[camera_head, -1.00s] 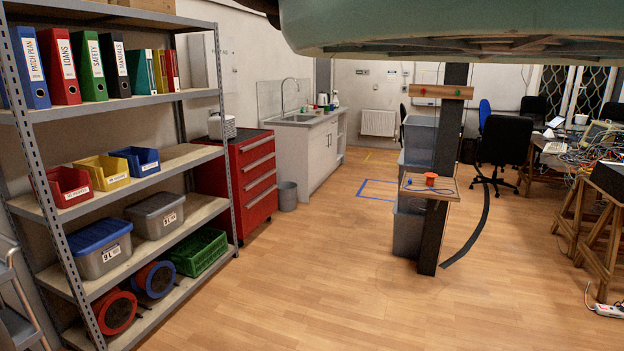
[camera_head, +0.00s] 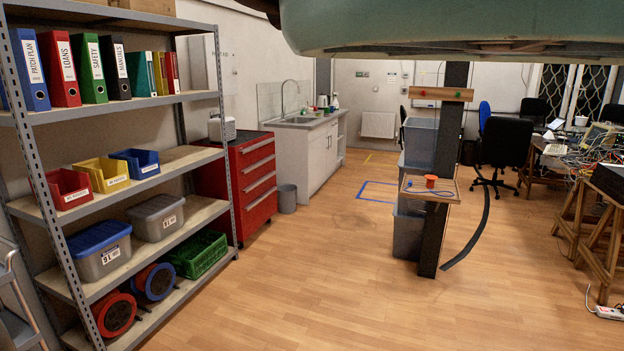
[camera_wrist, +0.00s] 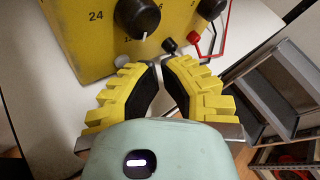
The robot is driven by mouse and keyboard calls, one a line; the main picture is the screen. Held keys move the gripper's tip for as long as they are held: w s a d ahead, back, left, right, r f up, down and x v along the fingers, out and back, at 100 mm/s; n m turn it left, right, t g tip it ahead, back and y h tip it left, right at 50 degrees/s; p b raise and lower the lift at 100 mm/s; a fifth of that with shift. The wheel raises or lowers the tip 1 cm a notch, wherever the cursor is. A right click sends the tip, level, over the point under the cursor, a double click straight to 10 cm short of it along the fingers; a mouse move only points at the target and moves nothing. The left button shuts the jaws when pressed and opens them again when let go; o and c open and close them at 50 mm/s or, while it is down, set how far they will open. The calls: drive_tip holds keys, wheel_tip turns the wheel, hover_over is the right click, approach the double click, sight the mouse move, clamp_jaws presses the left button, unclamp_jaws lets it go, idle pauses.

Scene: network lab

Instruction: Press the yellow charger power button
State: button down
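The yellow charger (camera_wrist: 85,45) shows at the top of the wrist view, on a white surface. Its front has a large black knob (camera_wrist: 137,17), the marking 24 to its left, and a second dark knob at the top edge. I cannot make out a power button. My gripper (camera_wrist: 160,66), with ribbed yellow fingers and black inner pads, is just in front of the charger's lower front edge. Its fingertips are drawn together with nothing seen between them. Contact with the charger cannot be told. The charger and my gripper do not show in the head view.
A black terminal (camera_wrist: 169,46) and a red terminal with a red lead (camera_wrist: 192,46) are close by the fingertips. Grey trays (camera_wrist: 270,85) lie at the right. In the head view, a shelf rack (camera_head: 140,190) stands left, and the central floor (camera_head: 310,270) is clear.

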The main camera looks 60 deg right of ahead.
drive_tip(key=shift+s+a+g, duration=0.15)
drive_tip(key=shift+s+g, duration=0.15)
drive_tip(key=shift+s, duration=0.15)
idle(0.3)
drive_tip(key=shift+d+f+b, duration=0.2)
drive_tip(key=shift+d+b, duration=0.3)
drive_tip(key=shift+d, duration=0.7)
drive_tip(key=d, duration=0.2)
drive_tip(key=w+d+b, duration=0.1)
drive_tip(key=d, duration=0.1)
drive_tip(key=shift+w+r, duration=0.1)
drive_tip(key=shift+w, duration=0.05)
drive_tip(key=c, duration=1.7)
unclamp_jaws()
drive_tip(key=shift+a, duration=0.1)
clamp_jaws()
